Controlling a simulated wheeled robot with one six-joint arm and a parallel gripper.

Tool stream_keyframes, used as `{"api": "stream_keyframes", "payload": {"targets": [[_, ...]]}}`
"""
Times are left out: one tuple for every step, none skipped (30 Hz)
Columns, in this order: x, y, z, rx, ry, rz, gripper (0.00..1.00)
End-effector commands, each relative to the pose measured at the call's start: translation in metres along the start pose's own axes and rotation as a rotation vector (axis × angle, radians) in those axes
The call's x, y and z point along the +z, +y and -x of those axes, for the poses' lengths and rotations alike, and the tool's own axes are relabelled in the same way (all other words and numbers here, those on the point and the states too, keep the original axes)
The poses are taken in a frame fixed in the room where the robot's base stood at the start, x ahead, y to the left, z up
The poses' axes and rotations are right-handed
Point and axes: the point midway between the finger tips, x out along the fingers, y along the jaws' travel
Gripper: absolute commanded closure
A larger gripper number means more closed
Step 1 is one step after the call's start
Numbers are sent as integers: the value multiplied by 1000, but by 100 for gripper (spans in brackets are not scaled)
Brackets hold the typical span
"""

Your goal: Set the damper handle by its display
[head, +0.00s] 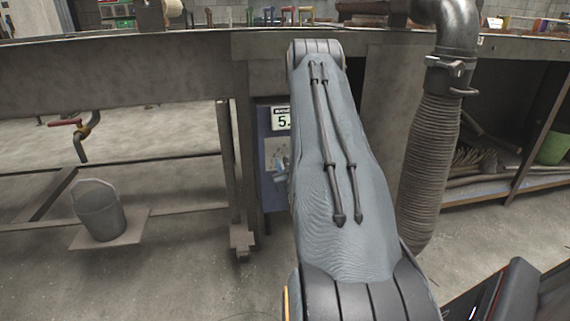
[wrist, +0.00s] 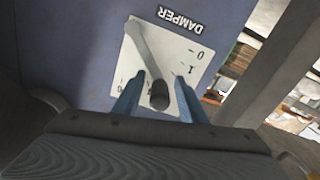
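The damper plate (wrist: 180,52) is white, marked DAMPER, and appears upside down on a blue panel in the wrist view. A grey handle (wrist: 145,50) crosses it, its rounded dark end towards me. My gripper (wrist: 161,77) is open, with one blue finger on each side of the handle's near end and visible gaps between. Some scale marks are covered by the fingers and handle. In the head view the blue cabinet (head: 267,192) is partly hidden behind my arm. Its white display (head: 281,118) shows a 5 and a dot; the rest is cut off by my arm.
A table leg (head: 240,150) stands just left of the cabinet. A bucket (head: 98,212) sits at the left, below a red-handled tap (head: 80,130).

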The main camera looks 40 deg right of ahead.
Motion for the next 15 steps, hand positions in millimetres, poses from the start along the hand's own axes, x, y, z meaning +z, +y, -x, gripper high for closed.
{"api": "stream_keyframes", "payload": {"targets": [[0, 0, -3, 0, 1, 0, 62], [0, 0, -4, 0, 1, 0, 62], [0, 0, -5, 0, 1, 0, 62], [0, 0, -5, 0, 1, 0, 62], [0, 0, -6, 0, 1, 0, 62], [-1, 0, -6, 0, 1, 0, 62], [-1, 0, -6, 0, 0, 0, 62], [-1, 0, -6, 0, 0, 0, 62], [-1, 0, -6, 0, 0, 0, 62], [-1, 0, -6, 0, 0, 0, 62], [-1, 0, -5, 0, 0, 0, 66], [0, 0, -5, 0, 0, 0, 72], [0, 0, -5, 0, 0, 0, 77], [0, 0, -5, 0, 0, 0, 82], [0, 0, -5, 0, 0, 0, 89]]}}
